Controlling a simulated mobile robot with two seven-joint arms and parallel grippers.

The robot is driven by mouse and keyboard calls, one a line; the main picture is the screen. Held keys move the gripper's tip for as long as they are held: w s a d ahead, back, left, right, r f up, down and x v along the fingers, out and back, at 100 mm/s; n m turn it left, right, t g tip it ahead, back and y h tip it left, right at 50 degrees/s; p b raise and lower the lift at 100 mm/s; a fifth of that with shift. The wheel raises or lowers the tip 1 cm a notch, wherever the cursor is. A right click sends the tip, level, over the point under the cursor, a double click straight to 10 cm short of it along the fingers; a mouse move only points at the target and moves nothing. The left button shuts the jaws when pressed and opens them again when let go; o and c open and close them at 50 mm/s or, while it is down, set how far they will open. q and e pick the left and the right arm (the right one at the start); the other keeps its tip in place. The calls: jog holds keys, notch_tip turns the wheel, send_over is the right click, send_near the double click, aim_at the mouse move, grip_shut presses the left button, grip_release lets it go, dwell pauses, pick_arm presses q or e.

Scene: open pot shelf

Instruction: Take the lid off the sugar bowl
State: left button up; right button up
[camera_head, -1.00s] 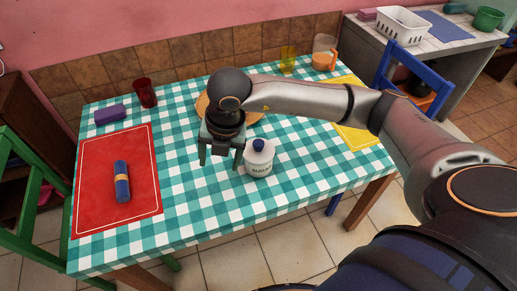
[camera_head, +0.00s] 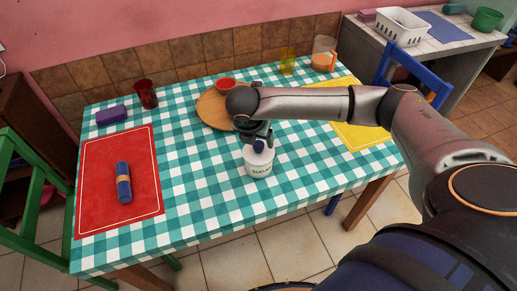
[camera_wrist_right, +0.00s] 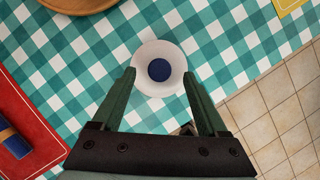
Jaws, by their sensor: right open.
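The white sugar bowl (camera_head: 258,167) stands upright on the checked tablecloth near the table's front edge, with dark lettering on its side. Its lid (camera_wrist_right: 146,72) is on, white with a round dark blue knob (camera_wrist_right: 159,69). In the head view the knob (camera_head: 260,146) shows just under the right gripper. My right gripper (camera_wrist_right: 158,75) is open and points down over the bowl. In the wrist view its fingertips lie on either side of the lid; whether they touch it I cannot tell. In the head view my wrist hides part of the fingers. My left gripper is not in view.
A round wooden board (camera_head: 211,108) with a red bowl (camera_head: 225,83) lies behind the gripper. A red placemat (camera_head: 95,205) with a rolled blue napkin (camera_head: 123,182) is at left, a yellow placemat (camera_head: 362,137) at right. The cloth left of the sugar bowl is clear.

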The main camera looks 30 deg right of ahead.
aim_at(259, 144)
jog(key=shift+x, duration=1.6)
jog(key=shift+c, duration=0.3)
grip_shut()
